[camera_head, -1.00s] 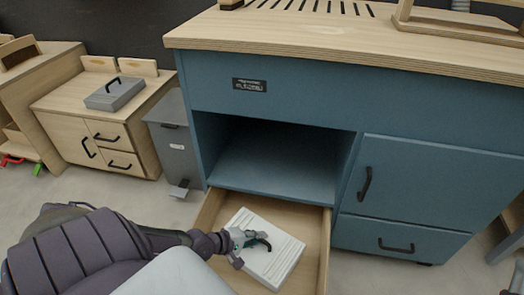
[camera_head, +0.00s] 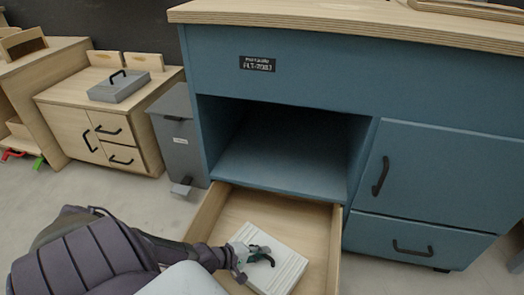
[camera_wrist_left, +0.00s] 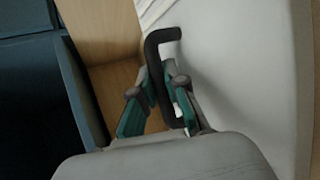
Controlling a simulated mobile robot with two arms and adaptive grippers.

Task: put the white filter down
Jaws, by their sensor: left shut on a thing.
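The white filter (camera_head: 288,266), a flat ridged block with a black handle (camera_head: 262,254), is in the open wooden drawer (camera_head: 333,250) of the blue cabinet. My left gripper (camera_head: 250,258) is shut on the black handle, at the filter's left part. In the left wrist view the handle (camera_wrist_left: 158,60) runs between the two fingers (camera_wrist_left: 160,92), and a ridged white corner (camera_wrist_left: 152,10) shows at the top. I cannot tell whether the filter rests on the drawer floor or hangs just above it. My right gripper is not in view.
Above the drawer is an empty open compartment (camera_head: 275,160) in the blue cabinet (camera_head: 440,170). A grey bin (camera_head: 178,135) stands to the left, beside a wooden cabinet (camera_head: 75,125) with a grey lidded box (camera_head: 120,88). The drawer floor behind the filter is bare.

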